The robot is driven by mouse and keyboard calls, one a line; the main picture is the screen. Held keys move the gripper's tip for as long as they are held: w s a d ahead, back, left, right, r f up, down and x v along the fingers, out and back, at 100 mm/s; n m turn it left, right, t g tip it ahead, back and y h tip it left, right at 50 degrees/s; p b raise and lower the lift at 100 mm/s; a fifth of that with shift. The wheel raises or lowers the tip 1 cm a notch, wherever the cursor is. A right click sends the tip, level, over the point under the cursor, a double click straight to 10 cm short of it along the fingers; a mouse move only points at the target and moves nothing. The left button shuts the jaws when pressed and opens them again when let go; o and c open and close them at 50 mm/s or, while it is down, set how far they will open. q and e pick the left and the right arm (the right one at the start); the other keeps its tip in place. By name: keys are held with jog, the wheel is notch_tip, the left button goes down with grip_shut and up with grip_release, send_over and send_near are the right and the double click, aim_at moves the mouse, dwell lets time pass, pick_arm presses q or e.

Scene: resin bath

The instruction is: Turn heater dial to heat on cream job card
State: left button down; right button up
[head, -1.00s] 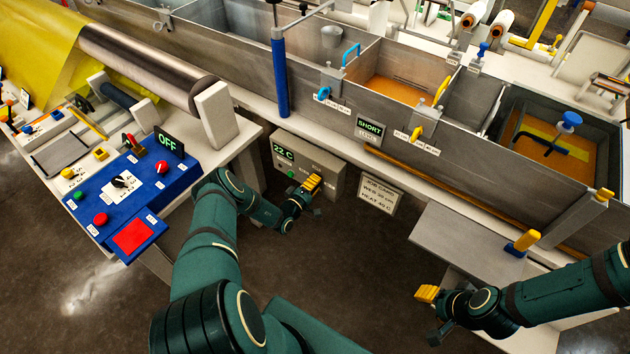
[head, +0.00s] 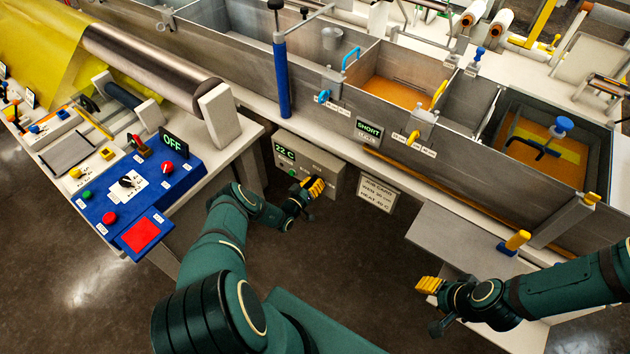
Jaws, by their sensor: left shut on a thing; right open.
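The heater box (head: 325,160) is a grey unit below the bath's front wall. Its green display (head: 284,152) reads 22 C, and a small green lamp or button shows under it. My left gripper (head: 315,186) is shut at the front of the box; its yellow fingers hide the dial, so how the dial is set cannot be seen. The cream job card (head: 377,194) hangs to the right of the box; its last line seems to read HEAT 40 C. My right gripper (head: 430,285) is open and empty, below the grey shelf.
A blue control panel (head: 150,185) with an OFF display stands at the left. The bath (head: 390,135) has several compartments, with a SHORT display (head: 368,129) on its front. A grey shelf (head: 460,240) juts out at the right, above my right gripper. Floor between the arms is clear.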

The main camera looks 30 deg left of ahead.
pick_arm(q)
jog(key=m, duration=0.1)
jog(key=m+p, duration=0.1)
jog(key=shift+w+a+r+m, duration=0.2)
jog(key=shift+r+m, duration=0.1)
jog(key=shift+m, duration=0.1)
jog(key=shift+a+f+m+p, duration=0.1)
jog(key=shift+m+p, duration=1.25)
jog(key=shift+m, duration=0.15)
jog(key=c, duration=1.1)
grip_release()
jog(key=shift+o, duration=0.2)
jog(key=shift+f, duration=0.15)
jog(key=shift+s, duration=0.1)
